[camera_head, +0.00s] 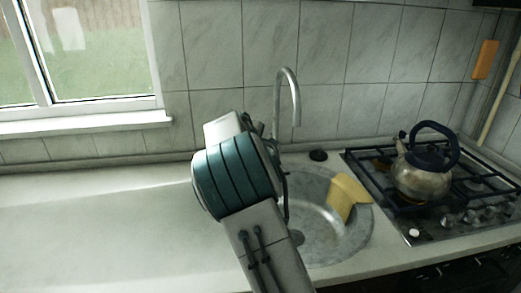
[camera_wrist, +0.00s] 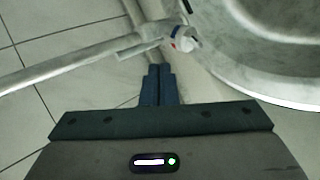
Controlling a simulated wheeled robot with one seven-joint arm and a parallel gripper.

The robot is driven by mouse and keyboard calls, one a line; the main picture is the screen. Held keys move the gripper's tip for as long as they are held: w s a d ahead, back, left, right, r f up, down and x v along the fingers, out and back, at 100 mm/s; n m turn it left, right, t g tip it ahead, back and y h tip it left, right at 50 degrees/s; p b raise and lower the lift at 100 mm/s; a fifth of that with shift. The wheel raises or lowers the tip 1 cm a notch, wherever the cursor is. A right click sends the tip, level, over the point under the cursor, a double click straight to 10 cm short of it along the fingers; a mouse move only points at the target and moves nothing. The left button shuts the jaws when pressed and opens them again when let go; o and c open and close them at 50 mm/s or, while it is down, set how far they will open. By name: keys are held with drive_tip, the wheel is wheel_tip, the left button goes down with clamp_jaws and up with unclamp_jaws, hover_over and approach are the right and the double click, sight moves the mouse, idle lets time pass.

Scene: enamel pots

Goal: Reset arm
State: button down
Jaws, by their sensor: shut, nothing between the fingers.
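My gripper (camera_wrist: 158,70) shows in the wrist view with its two dark fingers together and nothing between them. The fingers point toward the base of the tap (camera_wrist: 182,40), close to the sink rim (camera_wrist: 262,97); I cannot tell how far apart they are. In the head view my arm rises from the bottom edge to in front of the tap (camera_head: 290,85) and hides the sink's left side. The gripper's fingers are hidden there behind the arm.
The round sink (camera_head: 335,240) has a yellow cloth or sponge (camera_head: 347,196) at its right rim. A metal kettle (camera_head: 422,178) stands on the gas stove (camera_head: 450,222) at right. The counter (camera_head: 90,225) at left is bare. A window (camera_head: 85,50) is at upper left.

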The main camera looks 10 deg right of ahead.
drive_tip(key=w+d+r+v, duration=0.1)
drive_tip(key=v, duration=0.7)
drive_tip(key=s+d+f+m+g+y, duration=0.1)
drive_tip(key=s+d+m, duration=0.15)
drive_tip(key=s, duration=0.35)
drive_tip(key=s+d+f+m+g+y, duration=0.1)
drive_tip(key=s+d+m+g+y, duration=0.1)
drive_tip(key=s+d, duration=0.35)
drive_tip(key=s+a+f+m+g+y, duration=0.1)
drive_tip(key=s+a+f+m, duration=0.1)
drive_tip(key=s, duration=1.2)
drive_tip(key=s+a+f+m+g+y+p, duration=0.1)
drive_tip(key=s+m, duration=0.4)
drive_tip(key=s, duration=1)
wheel_tip(320, 180, down, 3)
drive_tip(key=shift+s+a+r+y, duration=0.15)
drive_tip(key=shift+s+a+y, duration=0.15)
drive_tip(key=shift+a, duration=0.35)
drive_tip(key=shift+d, duration=0.1)
